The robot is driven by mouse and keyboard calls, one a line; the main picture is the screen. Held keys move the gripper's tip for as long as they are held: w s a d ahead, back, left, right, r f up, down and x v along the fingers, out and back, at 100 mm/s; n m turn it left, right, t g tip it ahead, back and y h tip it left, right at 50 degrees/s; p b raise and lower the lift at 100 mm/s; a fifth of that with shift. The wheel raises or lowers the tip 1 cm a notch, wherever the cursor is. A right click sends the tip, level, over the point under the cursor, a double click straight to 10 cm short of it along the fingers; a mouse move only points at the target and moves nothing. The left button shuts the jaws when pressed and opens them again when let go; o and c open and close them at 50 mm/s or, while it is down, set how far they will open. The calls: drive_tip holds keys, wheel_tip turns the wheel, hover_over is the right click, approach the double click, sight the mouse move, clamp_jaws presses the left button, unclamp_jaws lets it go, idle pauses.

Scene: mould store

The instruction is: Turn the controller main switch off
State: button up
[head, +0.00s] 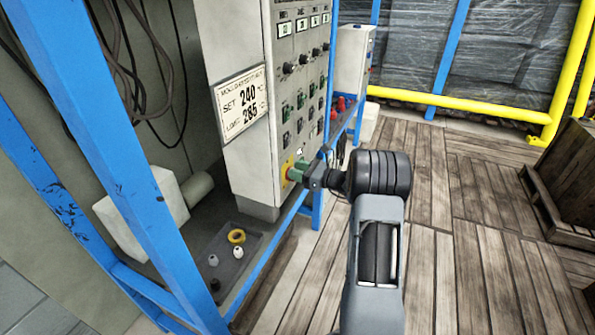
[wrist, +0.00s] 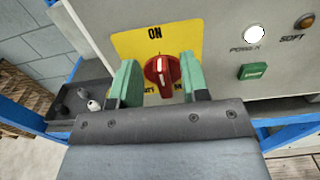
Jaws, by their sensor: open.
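The controller main switch (wrist: 162,70) is a red rotary knob on a yellow plate (wrist: 127,45) marked "ON" at the top. The lower lettering is partly hidden by my gripper. The knob's white mark points roughly up, towards "ON". My gripper (wrist: 157,82) is open, with one green finger on each side of the knob and a gap showing on both sides. In the head view my gripper (head: 299,173) is at the lower corner of the grey controller cabinet (head: 236,160), in front of the yellow plate (head: 287,167); the knob is hidden there.
A grey tray (head: 224,280) with small parts lies below the cabinet. Blue frame posts (head: 115,150) stand at the left.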

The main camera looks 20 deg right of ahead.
drive_tip(key=shift+a, duration=0.1)
clamp_jaws()
idle(0.4)
